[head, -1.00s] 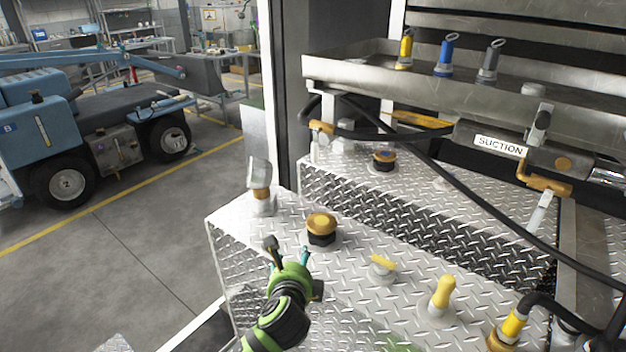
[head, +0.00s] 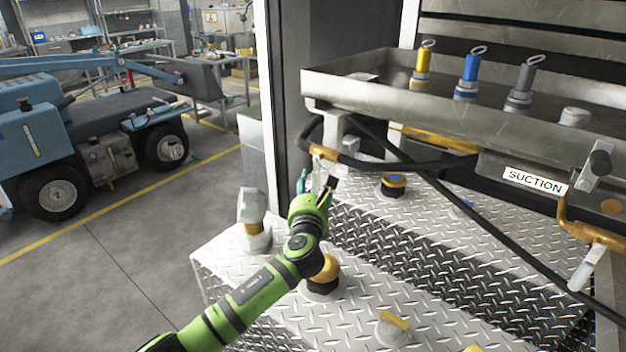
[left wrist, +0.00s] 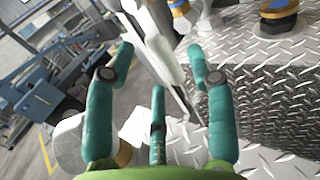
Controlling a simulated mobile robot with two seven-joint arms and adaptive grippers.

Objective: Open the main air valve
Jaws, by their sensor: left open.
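My left gripper (head: 320,192) is stretched out over the diamond-plate deck, near a brass valve (head: 322,152) on the hose below the steel tray. In the left wrist view the gripper (left wrist: 160,55) is open, its green fingers spread. A long white lever (left wrist: 158,35) shows beyond and between the fingertips. I cannot tell whether any finger touches it. No label naming the main air valve is readable. In the head view the gripper partly covers the area under the brass valve. My right gripper is not in view.
A steel tray (head: 385,95) holds yellow, blue and grey fittings. Black hoses (head: 465,190) cross the deck near a SUCTION label (head: 534,181). Open floor (head: 120,260) lies left.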

